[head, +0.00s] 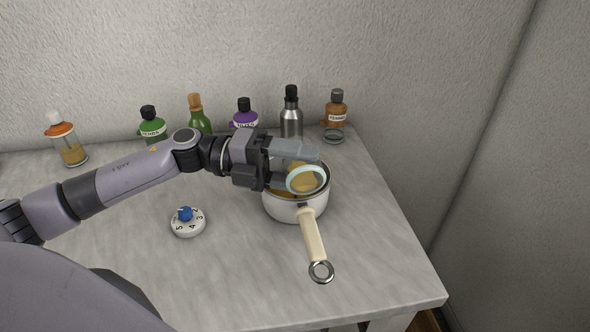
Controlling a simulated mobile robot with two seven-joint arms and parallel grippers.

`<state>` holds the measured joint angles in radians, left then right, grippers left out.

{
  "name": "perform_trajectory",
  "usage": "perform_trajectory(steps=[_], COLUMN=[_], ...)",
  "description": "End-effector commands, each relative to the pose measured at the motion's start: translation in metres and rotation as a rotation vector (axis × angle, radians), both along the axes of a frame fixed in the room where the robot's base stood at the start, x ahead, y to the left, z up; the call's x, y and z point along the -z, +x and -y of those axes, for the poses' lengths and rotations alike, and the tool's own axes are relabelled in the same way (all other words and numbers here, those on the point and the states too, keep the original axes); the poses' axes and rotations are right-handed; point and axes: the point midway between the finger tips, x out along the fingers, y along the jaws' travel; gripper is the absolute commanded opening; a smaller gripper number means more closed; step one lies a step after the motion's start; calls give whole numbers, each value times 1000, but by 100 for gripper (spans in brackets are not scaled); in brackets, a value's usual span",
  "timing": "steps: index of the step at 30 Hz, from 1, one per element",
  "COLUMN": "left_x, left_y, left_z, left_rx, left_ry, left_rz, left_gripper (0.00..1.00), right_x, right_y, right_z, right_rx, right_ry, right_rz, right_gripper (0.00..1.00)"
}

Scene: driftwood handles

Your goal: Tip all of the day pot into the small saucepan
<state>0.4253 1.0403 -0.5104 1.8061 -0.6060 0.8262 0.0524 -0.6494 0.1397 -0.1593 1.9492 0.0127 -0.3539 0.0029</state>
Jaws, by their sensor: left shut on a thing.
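The small saucepan (296,210) stands on the worktop, right of centre. It is whitish metal with a cream handle (313,236) ending in a ring, pointing toward the front. Some tan content shows at its left inside. My left gripper (300,167) is over the saucepan, shut on a small pot with a pale mint rim, which I take as the day pot (306,180). The pot is tipped on its side, mouth facing front, above the saucepan's opening. Tan colour shows inside its mouth; how much it holds I cannot tell. The gripper hides the saucepan's back. My right gripper is out of view.
Several bottles line the wall: an orange-topped dispenser (72,152), a green bottle (152,126), a purple bottle (244,115), a steel flask (291,117) and a brown bottle (336,108). A white numbered dial with a blue knob (187,222) sits left. The front worktop is clear.

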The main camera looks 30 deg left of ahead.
Motion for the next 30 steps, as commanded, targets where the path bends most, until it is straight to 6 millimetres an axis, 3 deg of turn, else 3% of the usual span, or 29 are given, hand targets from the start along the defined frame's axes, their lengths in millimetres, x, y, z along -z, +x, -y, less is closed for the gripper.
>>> perform_trajectory(steps=[30], left_x=[3], left_y=[2], left_z=[-2], left_rx=[0], left_ry=[-72], left_rz=[-88], left_gripper=[25], right_x=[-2], right_y=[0], right_z=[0], right_rx=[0], right_ry=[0], right_rz=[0], right_gripper=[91])
